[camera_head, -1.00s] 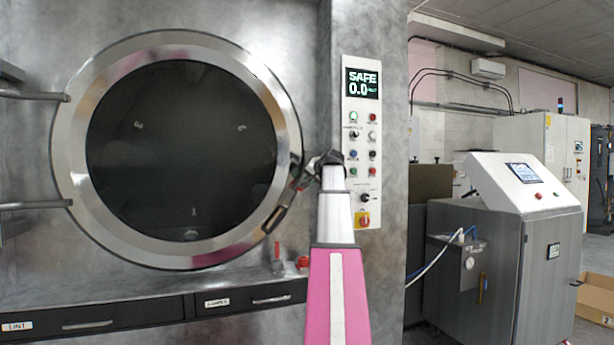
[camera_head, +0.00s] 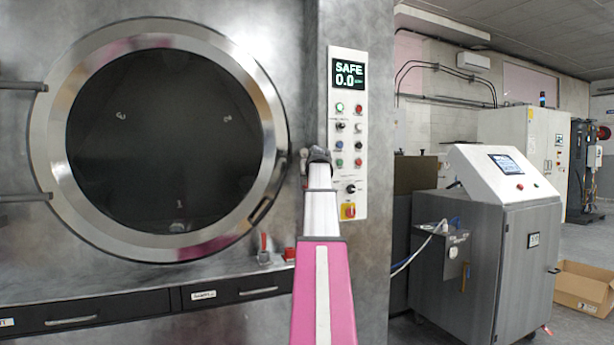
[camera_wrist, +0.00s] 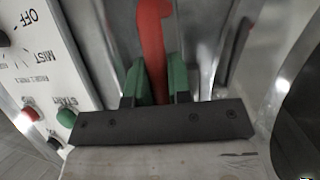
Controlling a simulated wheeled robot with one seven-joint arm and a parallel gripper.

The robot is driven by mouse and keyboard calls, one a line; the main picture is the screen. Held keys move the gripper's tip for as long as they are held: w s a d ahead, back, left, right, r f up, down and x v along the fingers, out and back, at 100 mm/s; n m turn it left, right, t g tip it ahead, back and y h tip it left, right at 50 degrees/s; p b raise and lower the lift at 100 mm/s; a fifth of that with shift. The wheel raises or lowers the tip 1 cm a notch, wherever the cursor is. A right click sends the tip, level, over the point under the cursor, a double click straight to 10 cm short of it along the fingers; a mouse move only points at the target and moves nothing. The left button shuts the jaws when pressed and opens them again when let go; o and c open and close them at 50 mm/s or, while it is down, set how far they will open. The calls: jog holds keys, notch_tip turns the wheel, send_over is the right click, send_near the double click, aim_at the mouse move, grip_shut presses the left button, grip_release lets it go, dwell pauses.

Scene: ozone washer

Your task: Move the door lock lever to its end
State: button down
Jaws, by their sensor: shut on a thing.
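The door lock lever is the red bar (camera_wrist: 152,40) in the wrist view, running up from between my green fingertips. My gripper (camera_wrist: 157,82) is shut on it, one finger on each side. In the head view my gripper (camera_head: 316,156) is at the gap between the round door's right rim and the control panel. The lever cannot be made out there, as my arm and gripper cover that spot. The round door (camera_head: 255,95) of the washer looks closed, with a steel rim and dark glass.
The white control panel (camera_head: 347,100) with buttons and a SAFE display is just right of my gripper. A ledge with drawers (camera_head: 235,290) runs below the door, with small red-topped items (camera_head: 264,245). A grey machine (camera_head: 475,260) stands to the right.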

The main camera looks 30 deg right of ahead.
jog(key=shift+d+r, duration=0.1)
dwell(0.4)
jog(key=c, duration=1.1)
grip_release()
jog(key=shift+o, duration=0.2)
jog(key=v, duration=1)
jog(key=shift+s, duration=0.4)
